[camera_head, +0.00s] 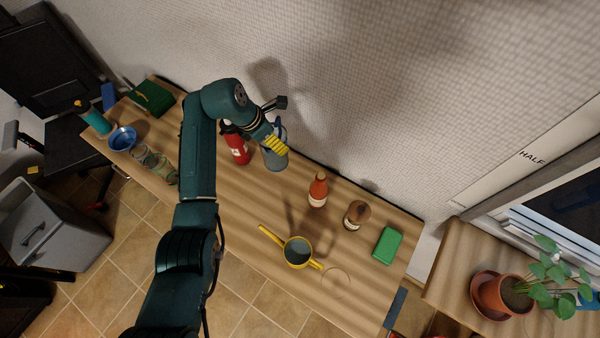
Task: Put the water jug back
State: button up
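A blue-grey, see-through jug (275,162) stands at the back of the wooden table, close to the wall; it looks like the water jug. My gripper (277,145), with yellow finger pads, is at the jug's upper part, coming from above and left. The pads overlap the jug in the picture and hide part of it. I cannot tell whether they are closed on it or only in front of it, nor whether the jug rests on the table.
A red bottle (237,150) stands close left of the jug. An orange-red bottle (318,190), a brown jar (356,215), a green box (387,246) and a yellow pan (298,252) are to the right. A faint ring (337,276) marks bare tabletop. Glasses (155,163) and a blue bowl (122,138) are left.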

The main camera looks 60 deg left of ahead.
notch_tip(320, 180, down, 5)
jog(key=shift+s+f, duration=0.1)
jog(key=shift+f, duration=0.05)
jog(key=shift+f+b, duration=0.3)
jog(key=shift+f, duration=1.9)
jog(key=o, duration=1)
jog(key=shift+f, duration=0.1)
jog(key=shift+o, duration=0.2)
jog(key=p+v, duration=0.1)
jog(key=v, duration=1.1)
